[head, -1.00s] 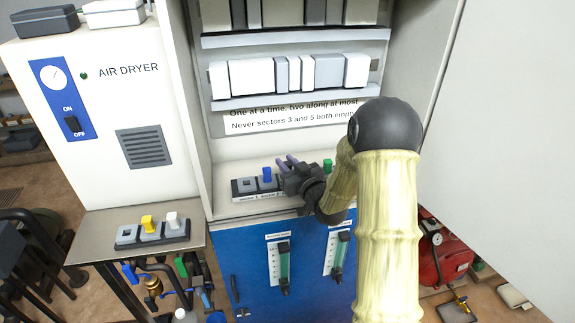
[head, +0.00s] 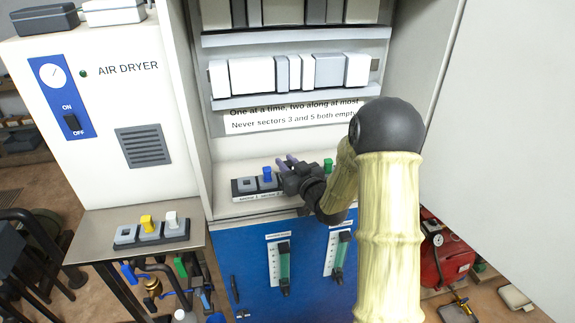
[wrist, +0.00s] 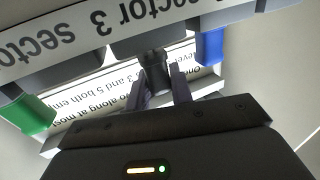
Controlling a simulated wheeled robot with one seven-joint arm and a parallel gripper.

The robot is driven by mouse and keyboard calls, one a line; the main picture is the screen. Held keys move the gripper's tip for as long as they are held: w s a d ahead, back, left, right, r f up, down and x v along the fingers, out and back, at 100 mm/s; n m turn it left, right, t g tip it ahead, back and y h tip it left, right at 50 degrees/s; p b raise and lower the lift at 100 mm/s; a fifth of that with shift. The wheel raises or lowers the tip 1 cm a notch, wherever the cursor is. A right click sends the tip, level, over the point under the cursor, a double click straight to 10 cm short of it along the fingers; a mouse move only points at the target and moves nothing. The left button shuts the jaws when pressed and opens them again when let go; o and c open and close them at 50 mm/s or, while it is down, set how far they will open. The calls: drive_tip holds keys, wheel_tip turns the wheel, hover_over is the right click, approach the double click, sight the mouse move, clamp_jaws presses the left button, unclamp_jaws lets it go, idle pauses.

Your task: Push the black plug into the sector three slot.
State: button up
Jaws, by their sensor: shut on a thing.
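My gripper (head: 288,163) is over the middle of the slotted strip (head: 240,196) on the cabinet shelf. In the wrist view its two fingers (wrist: 160,88) are shut on the black plug (wrist: 154,68). The plug's far end is at the grey block under the upside-down "sector 3" label (wrist: 110,22). I cannot tell how far it sits in the slot. The blue plug (head: 267,174) stands to the left of my gripper and the green plug (head: 328,165) to the right. In the head view my gripper hides the black plug and its slot.
A second strip (head: 152,241) with a yellow plug (head: 147,224) and a white plug (head: 171,219) lies on the side table at left. The cabinet's left wall and the open door (head: 500,140) flank the arm. A rules sign (head: 290,117) hangs above the shelf.

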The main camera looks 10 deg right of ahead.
drive_tip(key=shift+f+b, duration=0.6)
idle(0.5)
drive_tip(key=o, duration=0.7)
drive_tip(key=shift+c, duration=0.2)
drive_tip(key=shift+s, duration=0.1)
drive_tip(key=shift+b+v, duration=1.2)
drive_tip(key=shift+v, duration=2.15)
drive_tip(key=shift+b+v, duration=0.55)
drive_tip(key=shift+v, duration=1.6)
drive_tip(key=shift+r, duration=0.1)
